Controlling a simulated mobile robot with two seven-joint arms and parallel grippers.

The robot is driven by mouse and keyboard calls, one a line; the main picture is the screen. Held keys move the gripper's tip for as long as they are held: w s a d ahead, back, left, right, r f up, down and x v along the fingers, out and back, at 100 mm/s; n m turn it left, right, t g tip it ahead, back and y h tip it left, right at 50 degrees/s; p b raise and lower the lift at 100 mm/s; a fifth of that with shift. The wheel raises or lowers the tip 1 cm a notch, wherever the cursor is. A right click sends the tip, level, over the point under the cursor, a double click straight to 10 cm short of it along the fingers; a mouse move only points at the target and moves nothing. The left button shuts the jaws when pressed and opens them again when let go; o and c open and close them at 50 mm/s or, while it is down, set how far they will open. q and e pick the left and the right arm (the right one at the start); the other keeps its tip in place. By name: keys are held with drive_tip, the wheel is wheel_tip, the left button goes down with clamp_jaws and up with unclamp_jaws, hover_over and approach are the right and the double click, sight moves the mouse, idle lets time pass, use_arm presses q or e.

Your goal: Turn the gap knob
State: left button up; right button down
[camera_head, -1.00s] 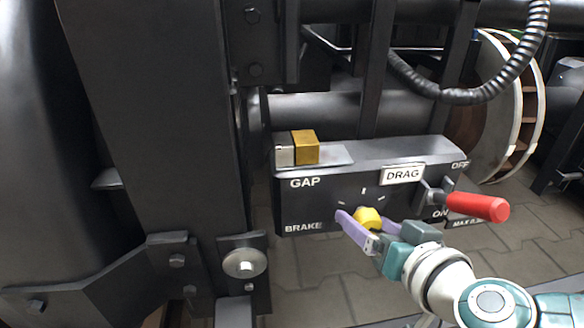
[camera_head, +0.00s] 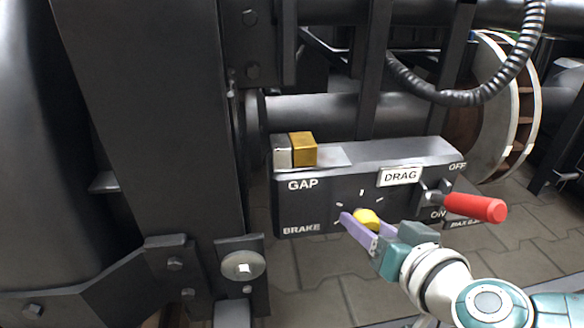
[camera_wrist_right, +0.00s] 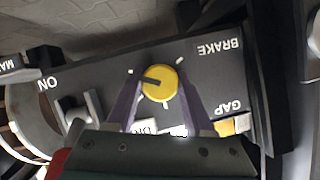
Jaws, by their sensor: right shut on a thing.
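The yellow gap knob (camera_head: 367,219) sits on the front face of the dark control box (camera_head: 318,207), between the BRAKE lettering and the red-handled lever. Its round face with a dark pointer mark shows in the right wrist view (camera_wrist_right: 159,84), with white tick marks around it. My right gripper (camera_head: 368,224) reaches in from the lower right, its purple fingers on either side of the knob and shut on it. In the right wrist view the fingers (camera_wrist_right: 157,92) flank the knob. My left gripper is not in view.
A red-handled lever (camera_head: 480,207) juts out right of the knob, close above my right wrist. A brass block (camera_head: 302,149) and a silver block (camera_head: 282,157) sit on the box's top left. A dark upright frame (camera_head: 150,120) stands at left.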

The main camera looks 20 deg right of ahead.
drive_tip(key=shift+r+p, duration=0.15)
drive_tip(key=shift+p, duration=0.3)
drive_tip(key=p, duration=0.2)
drive_tip(key=n+h+p, duration=0.1)
drive_tip(key=p, duration=0.1)
drive_tip(key=shift+a+r+n+g+p, duration=0.2)
drive_tip(key=shift+n+g+p, duration=0.1)
drive_tip(key=shift+p, duration=0.1)
drive_tip(key=shift+f+n+h+p, duration=0.15)
drive_tip(key=shift+n+h+p, duration=0.25)
drive_tip(key=shift+n+p, duration=0.2)
drive_tip(key=shift+f+n+h, duration=0.15)
drive_tip(key=shift+n+h, duration=0.35)
drive_tip(key=shift+n, duration=0.1)
drive_tip(key=shift+f+n+h, duration=0.1)
drive_tip(key=shift+n+h, duration=0.4)
drive_tip(key=shift+n, duration=0.1)
drive_tip(key=shift+n+h+b, duration=0.65)
drive_tip(key=shift+n+h, duration=0.05)
drive_tip(key=shift+n, duration=0.7)
